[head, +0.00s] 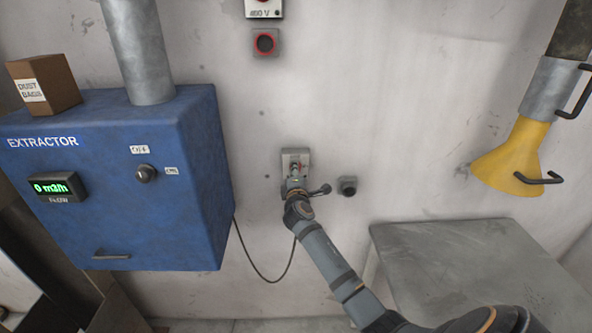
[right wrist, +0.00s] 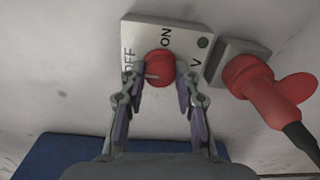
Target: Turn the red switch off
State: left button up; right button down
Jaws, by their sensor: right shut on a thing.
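The red switch (right wrist: 160,66) is a round red knob on a pale switch box (right wrist: 205,38) lettered ON and OFF. A short pale mark shows on the knob's left side in the right wrist view, but I cannot tell its setting surely. My right gripper (right wrist: 160,80) is shut on the knob, one finger on each side. In the head view the right gripper (head: 296,182) reaches the switch box (head: 296,154) on the wall and hides its lower part. My left gripper is not in view.
A red plug (right wrist: 258,88) sits in a socket beside the switch box. The blue extractor (head: 190,190), its display reading 0 m3/h, stands left. A dark cable (head: 250,263) hangs below. A grey table (head: 470,260) and yellow funnel (head: 514,160) are right.

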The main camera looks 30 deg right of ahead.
jog(key=shift+n, duration=0.3)
dwell(0.4)
jog(key=c, duration=1)
grip_release()
jog(key=v, duration=1.2)
jog(key=shift+a, duration=0.1)
